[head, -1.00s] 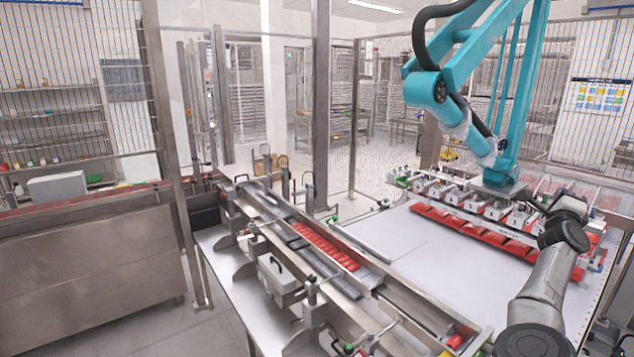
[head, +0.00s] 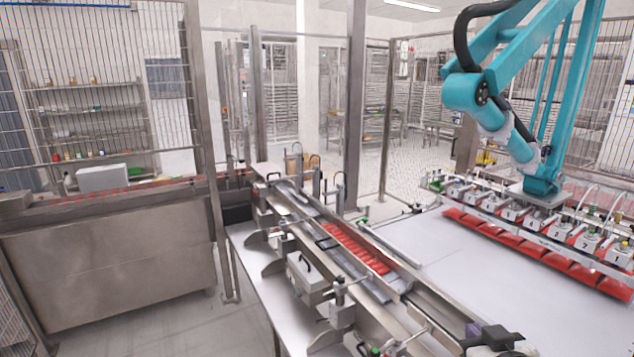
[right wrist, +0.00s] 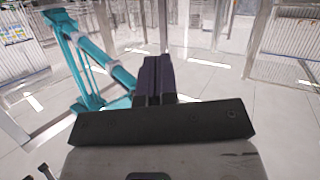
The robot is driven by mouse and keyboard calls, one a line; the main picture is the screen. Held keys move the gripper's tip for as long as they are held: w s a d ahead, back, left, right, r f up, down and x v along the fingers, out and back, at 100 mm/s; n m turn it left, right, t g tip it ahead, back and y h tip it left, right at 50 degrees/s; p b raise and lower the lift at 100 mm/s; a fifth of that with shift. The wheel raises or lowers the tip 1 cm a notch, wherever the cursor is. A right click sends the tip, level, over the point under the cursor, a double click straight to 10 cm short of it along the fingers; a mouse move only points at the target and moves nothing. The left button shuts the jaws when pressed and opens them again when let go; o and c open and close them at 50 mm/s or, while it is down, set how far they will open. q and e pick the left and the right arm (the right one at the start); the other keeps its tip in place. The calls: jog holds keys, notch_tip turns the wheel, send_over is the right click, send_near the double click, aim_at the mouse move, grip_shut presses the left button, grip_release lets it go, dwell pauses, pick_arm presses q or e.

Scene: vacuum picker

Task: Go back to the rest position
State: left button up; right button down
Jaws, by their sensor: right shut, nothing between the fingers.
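My right gripper (right wrist: 153,78) shows in the right wrist view as two dark fingers pressed together with nothing between them. It points out over the pale floor, with the teal picker arm (right wrist: 88,65) to the left in that view. In the head view only a small grey and dark part of my right arm shows at the bottom edge, near the front end of the conveyor; the fingers cannot be made out there. My left gripper is in neither view.
The teal picker (head: 515,130) holds a suction bar (head: 545,240) above red packs (head: 520,248) at the right of the white table (head: 430,240). A conveyor with red packs (head: 355,247) runs through the middle. Wire fencing surrounds the cell.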

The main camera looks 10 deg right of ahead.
jog(key=s+a+f+n+g+y, duration=0.1)
jog(key=s+a+f+g, duration=0.1)
jog(key=s+a+f, duration=0.45)
jog(key=s+a+f+n+g+y, duration=0.1)
jog(key=s+a+f+g, duration=0.15)
jog(key=f, duration=0.65)
jog(key=s+a+f+n+g+y, duration=0.1)
jog(key=s+a+f+n, duration=0.15)
jog(key=s+f, duration=0.35)
jog(key=s+a+f+g, duration=0.2)
jog(key=s+f+g, duration=0.3)
jog(key=s+f, duration=0.9)
notch_tip(320, 180, up, 22)
jog(key=p, duration=2)
jog(key=shift+w+r+m+y+p, duration=0.15)
jog(key=shift+m+y+p, duration=0.25)
jog(key=shift+m, duration=0.05)
